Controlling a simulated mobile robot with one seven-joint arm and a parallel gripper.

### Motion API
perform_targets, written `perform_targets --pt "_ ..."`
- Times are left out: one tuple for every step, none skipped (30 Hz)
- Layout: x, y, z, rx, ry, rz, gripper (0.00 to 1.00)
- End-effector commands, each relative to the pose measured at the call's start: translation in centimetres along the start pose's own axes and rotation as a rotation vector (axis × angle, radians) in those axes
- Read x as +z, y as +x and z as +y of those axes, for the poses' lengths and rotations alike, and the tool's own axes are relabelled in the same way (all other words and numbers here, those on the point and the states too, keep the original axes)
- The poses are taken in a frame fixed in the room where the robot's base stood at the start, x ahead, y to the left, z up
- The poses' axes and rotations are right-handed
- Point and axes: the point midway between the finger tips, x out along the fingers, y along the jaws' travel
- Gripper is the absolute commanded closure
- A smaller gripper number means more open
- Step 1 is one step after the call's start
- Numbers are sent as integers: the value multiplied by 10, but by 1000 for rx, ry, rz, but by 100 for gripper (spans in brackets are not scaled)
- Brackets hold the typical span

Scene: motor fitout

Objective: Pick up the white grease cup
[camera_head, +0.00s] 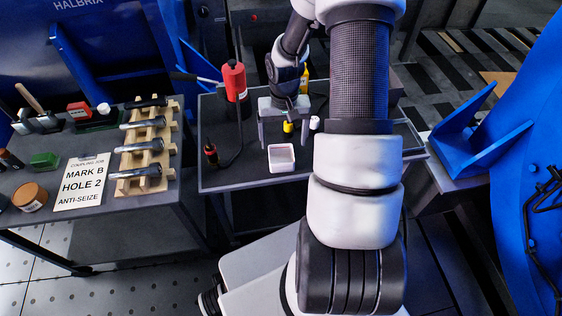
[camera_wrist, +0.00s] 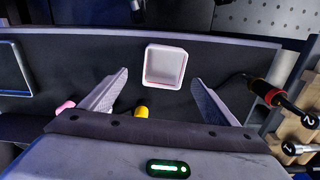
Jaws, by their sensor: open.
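A white, square, open cup (camera_head: 281,158) sits on the grey table near its front edge in the head view. In the wrist view the cup (camera_wrist: 151,66) lies beyond the space between the fingertips and looks empty. My gripper (camera_head: 284,138) is open and points down over the table, behind the cup in the head view. Its fingers (camera_wrist: 160,80) spread to either side of the cup's near edge in the wrist view, with nothing seen held. I cannot tell the fingertips' height above the table.
A yellow item (camera_head: 288,127) and a small white item (camera_head: 314,123) stand close to my fingers. A red bottle (camera_head: 234,82) and a black-and-red tool (camera_head: 211,153) are to the left. The left bench holds a wooden rack (camera_head: 145,183) and a sign (camera_head: 82,184).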

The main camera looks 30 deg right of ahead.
Motion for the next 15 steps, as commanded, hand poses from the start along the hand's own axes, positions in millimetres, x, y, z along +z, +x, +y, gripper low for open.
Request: perform_targets --pt "0 10 0 0 0 -2 17" --pt "0 14 0 1 0 -2 17" --pt "0 17 0 1 0 -1 17" --pt "0 18 0 1 0 0 17" --pt "0 20 0 0 0 0 17" --pt "0 21 0 1 1 0 17" --pt "0 22 0 1 1 0 17" --pt "0 23 0 1 0 0 17" --pt "1 26 -1 1 0 -1 17" --pt "1 28 -1 1 0 -1 17" --pt "2 31 -2 1 0 -2 17" --pt "2 36 -3 1 0 -2 17" --pt "3 41 -4 1 -1 -2 17" --pt "4 46 -5 0 -1 -2 17" --pt "5 52 -7 0 -1 -2 17"
